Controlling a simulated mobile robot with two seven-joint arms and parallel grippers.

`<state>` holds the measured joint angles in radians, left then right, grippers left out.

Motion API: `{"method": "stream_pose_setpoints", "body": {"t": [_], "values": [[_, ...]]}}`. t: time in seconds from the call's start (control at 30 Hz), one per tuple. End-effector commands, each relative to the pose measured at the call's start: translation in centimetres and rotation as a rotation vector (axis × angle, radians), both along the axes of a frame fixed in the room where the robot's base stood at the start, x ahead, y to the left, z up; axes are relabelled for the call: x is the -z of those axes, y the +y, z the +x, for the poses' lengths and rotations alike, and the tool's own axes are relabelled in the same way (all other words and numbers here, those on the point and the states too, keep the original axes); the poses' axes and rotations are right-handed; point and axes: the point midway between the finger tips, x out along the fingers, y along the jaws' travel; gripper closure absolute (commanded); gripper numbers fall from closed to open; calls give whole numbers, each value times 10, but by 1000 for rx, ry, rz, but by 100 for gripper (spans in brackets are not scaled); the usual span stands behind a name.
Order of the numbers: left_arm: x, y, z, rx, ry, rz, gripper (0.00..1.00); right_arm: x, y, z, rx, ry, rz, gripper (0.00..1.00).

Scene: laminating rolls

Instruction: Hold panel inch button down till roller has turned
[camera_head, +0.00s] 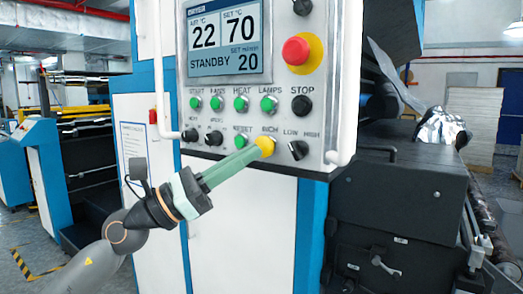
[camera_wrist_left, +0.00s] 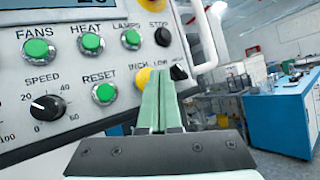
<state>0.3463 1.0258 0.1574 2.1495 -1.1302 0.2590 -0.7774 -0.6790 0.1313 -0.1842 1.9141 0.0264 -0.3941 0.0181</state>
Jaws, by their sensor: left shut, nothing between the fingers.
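The control panel (camera_head: 228,120) faces me with labelled green, black and yellow buttons. The yellow INCH button (camera_head: 266,146) is at its lower right, left of the LOW/HIGH switch. My left gripper (camera_head: 256,151) is shut and empty, its green fingertips at the lower left edge of the INCH button. In the left wrist view the shut fingers (camera_wrist_left: 160,85) partly cover the yellow button (camera_wrist_left: 143,76). I cannot tell whether the button is pressed in. A dark roller (camera_head: 383,103) shows partly behind the panel's right side; its turning cannot be judged.
The display (camera_head: 225,40) reads 22, 70 and STANDBY 20. A red emergency stop (camera_head: 296,51) is above the black STOP button (camera_head: 301,105). White handles (camera_head: 345,85) flank the panel. The green RESET button (camera_head: 241,140) is close left of the fingers.

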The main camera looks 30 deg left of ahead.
Motion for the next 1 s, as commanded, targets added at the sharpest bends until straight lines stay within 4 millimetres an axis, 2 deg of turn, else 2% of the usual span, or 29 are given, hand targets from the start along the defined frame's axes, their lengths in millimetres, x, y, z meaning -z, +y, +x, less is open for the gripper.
{"method": "stream_pose_setpoints", "body": {"t": [0.37,0.8,1.0], "values": [[1,0,-4,0,-1,1,100,2,0,0,0,0,0,100],[4,4,-44,-1,2,2,100,28,0,0,0,0,0,100],[0,3,-52,2,0,1,100,30,0,0,0,0,0,100]]}}
